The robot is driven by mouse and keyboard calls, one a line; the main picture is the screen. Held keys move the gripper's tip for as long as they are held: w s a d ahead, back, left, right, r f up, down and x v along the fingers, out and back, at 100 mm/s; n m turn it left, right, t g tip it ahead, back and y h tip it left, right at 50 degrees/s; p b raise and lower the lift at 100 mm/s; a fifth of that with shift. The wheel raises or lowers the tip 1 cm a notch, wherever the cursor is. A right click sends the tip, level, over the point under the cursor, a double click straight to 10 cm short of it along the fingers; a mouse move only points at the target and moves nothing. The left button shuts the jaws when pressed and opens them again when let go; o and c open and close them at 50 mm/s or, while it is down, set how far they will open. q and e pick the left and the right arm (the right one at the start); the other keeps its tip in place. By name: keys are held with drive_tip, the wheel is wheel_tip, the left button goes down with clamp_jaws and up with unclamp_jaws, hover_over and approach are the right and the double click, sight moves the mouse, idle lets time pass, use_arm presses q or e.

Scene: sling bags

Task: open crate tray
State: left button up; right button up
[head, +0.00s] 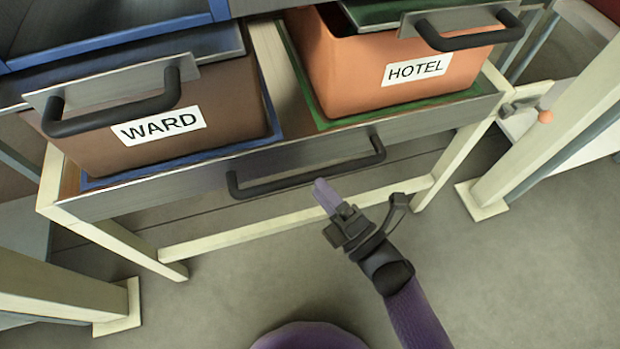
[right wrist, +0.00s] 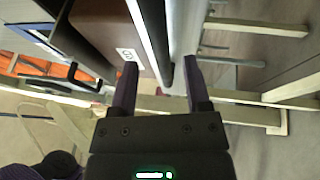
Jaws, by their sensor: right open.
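The crate tray (head: 290,160) is a wide grey-fronted tray in a pale frame, with a long dark bar handle (head: 310,172) on its front. It bears a brown crate (head: 235,112) marked WARD and an orange crate (head: 335,75) marked HOTEL. My right gripper (head: 322,190) is open, just in front of and below the handle's middle. In the right wrist view, a dark bar (right wrist: 150,45) runs between the spread purple fingers (right wrist: 160,66); I cannot tell whether they touch it. My left gripper is not in view.
Above the crates are grey plates with dark handles (head: 115,105) (head: 468,35). Pale frame legs (head: 165,262) and posts (head: 545,130) stand at both sides. A low pale crossbar (head: 250,232) runs under the tray. The grey floor (head: 480,280) in front is clear.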

sight(310, 180)
drive_tip(key=x, duration=0.4)
drive_tip(key=shift+b, duration=0.35)
drive_tip(key=shift+f, duration=0.1)
clamp_jaws()
idle(0.9)
